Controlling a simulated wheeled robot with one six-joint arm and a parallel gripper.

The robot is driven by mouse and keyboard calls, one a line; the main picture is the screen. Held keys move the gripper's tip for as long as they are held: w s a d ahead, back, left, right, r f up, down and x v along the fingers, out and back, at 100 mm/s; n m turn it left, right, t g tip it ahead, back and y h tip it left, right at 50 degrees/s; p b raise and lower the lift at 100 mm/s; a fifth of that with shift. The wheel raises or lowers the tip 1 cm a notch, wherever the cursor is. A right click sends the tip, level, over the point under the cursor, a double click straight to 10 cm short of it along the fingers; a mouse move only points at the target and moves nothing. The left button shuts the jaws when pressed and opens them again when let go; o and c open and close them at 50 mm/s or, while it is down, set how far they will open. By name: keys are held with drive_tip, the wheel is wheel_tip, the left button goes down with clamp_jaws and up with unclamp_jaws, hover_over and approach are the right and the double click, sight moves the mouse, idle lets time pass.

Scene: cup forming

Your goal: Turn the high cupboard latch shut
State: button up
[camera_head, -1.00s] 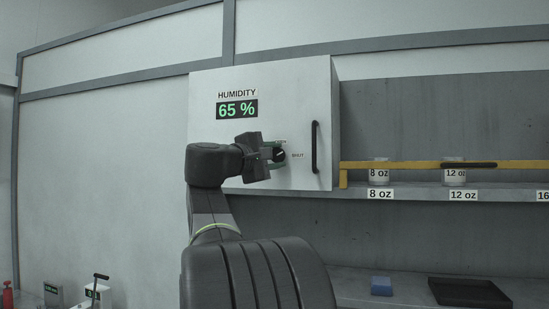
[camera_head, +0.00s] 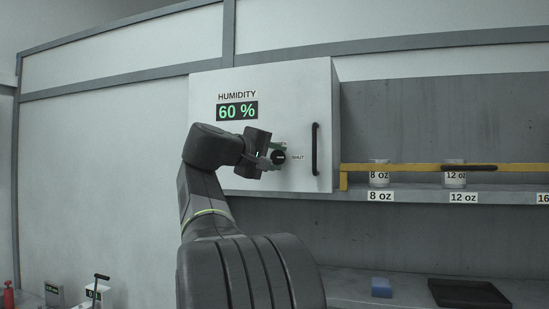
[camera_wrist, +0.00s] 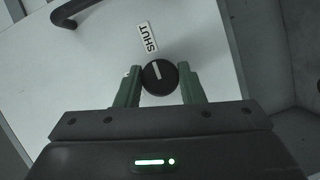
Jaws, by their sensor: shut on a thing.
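The high cupboard (camera_head: 300,90) is a white box on the wall with its door closed and a black vertical handle (camera_head: 315,148). Its latch is a round black knob (camera_head: 279,157), left of a "SHUT" label (camera_head: 298,157). In the wrist view the knob (camera_wrist: 160,84) has a white pointer mark that points roughly toward the "SHUT" label (camera_wrist: 148,37). My gripper (camera_head: 270,158) reaches the knob from the left in the head view. In the wrist view my gripper (camera_wrist: 160,90) has its green fingers on either side of the knob, shut on it.
A humidity display (camera_head: 237,111) on the cupboard reads 60 %. To the right, a yellow bar (camera_head: 410,166) runs before a shelf with cups (camera_head: 379,181). A blue block (camera_head: 381,287) and a black tray (camera_head: 470,293) lie on the lower counter.

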drive_tip(key=shift+f, duration=0.1)
drive_tip(key=o, duration=1)
drive_tip(key=b+v, duration=0.3)
drive_tip(key=v, duration=1)
drive_tip(key=shift+s+a, duration=0.2)
drive_tip(key=shift+s, duration=0.15)
drive_tip(key=p+x, duration=0.3)
drive_tip(key=x, duration=1.1)
drive_tip(key=shift+a, duration=0.1)
drive_tip(key=shift+s, duration=0.1)
